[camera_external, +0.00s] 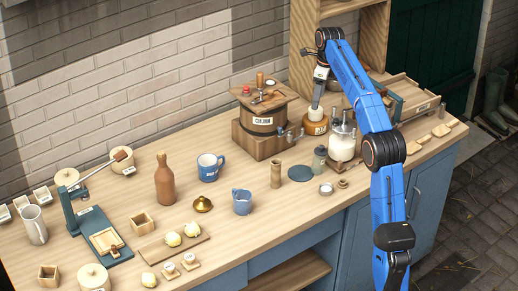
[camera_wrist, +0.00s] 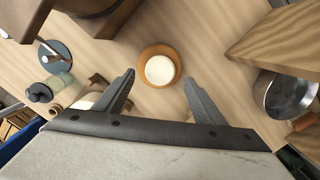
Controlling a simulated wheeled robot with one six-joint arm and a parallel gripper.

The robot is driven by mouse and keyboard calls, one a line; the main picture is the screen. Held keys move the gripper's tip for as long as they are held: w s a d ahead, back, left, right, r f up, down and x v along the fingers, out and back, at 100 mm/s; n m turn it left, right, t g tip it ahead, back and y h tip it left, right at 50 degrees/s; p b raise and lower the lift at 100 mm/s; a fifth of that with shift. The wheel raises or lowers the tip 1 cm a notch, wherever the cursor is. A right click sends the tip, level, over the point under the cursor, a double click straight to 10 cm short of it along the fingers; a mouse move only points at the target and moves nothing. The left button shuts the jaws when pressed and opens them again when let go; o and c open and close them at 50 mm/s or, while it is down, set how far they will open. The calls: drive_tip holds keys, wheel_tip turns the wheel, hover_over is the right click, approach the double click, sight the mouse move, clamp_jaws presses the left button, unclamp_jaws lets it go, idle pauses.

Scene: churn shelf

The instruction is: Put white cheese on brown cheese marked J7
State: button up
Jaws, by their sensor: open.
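The brown cheese (camera_external: 315,127) is an orange-brown round with a pale label on its side, too small to read. It stands on the counter to the right of the churn. The white cheese (camera_external: 315,114) is a smaller pale round lying flat on top of it. My gripper (camera_external: 318,100) points down just above the white cheese. In the wrist view my gripper (camera_wrist: 158,79) has its fingers apart, one on each side of the white cheese, with visible gaps.
The wooden churn (camera_external: 262,122) stands close on the left. A glass jar (camera_external: 342,146) of white contents stands in front. A wooden shelf post (camera_external: 303,45) rises behind. A metal pan (camera_wrist: 290,93) is on the right in the wrist view. Bare counter surrounds the brown cheese.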

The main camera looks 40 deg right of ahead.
sight(319, 109)
drive_tip(key=r, duration=0.5)
drive_tip(key=shift+s+d+r, duration=0.2)
drive_tip(key=shift+s+r, duration=0.05)
drive_tip(key=shift+s, duration=0.05)
